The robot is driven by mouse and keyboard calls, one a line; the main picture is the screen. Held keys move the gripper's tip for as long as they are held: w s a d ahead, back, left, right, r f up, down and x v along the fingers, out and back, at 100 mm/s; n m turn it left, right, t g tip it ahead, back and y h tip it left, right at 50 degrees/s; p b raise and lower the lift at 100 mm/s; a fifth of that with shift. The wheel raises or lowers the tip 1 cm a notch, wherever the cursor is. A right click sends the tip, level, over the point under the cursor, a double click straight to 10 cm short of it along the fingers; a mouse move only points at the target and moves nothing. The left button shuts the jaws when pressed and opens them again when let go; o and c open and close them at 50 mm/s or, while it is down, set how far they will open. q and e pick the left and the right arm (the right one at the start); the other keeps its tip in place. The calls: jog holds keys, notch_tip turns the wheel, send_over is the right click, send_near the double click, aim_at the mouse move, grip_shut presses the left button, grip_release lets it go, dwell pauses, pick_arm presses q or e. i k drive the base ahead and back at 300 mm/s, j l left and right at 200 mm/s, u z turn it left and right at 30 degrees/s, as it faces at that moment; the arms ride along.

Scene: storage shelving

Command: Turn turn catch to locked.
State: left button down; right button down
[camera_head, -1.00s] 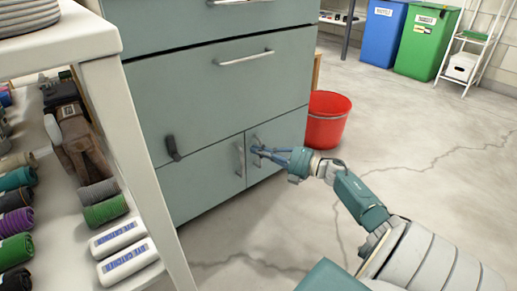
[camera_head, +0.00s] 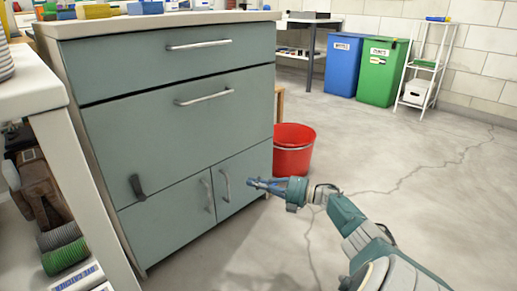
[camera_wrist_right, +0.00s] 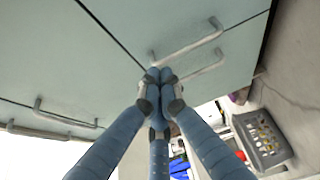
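The turn catch (camera_head: 137,186) is a small dark lever on the left lower front of the grey-green cabinet (camera_head: 180,130), at the seam above the left lower door. It hangs nearly upright, slightly tilted. My right gripper (camera_head: 250,182) is in front of the right lower door, just right of its handle (camera_head: 224,185) in the head view and far right of the catch. In the right wrist view its blue fingers (camera_wrist_right: 160,76) meet at the tips with nothing seen between them. Metal bar handles (camera_wrist_right: 188,42) show beyond them. The catch is not identifiable there. My left gripper is out of view.
A red bucket (camera_head: 293,152) stands right of the cabinet. A white shelf (camera_head: 85,165) with rolls and boxes is close on the left. Blue (camera_head: 345,65) and green (camera_head: 382,72) bins stand behind. The floor on the right is open.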

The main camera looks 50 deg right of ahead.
aim_at(137, 185)
jog(key=k, duration=1)
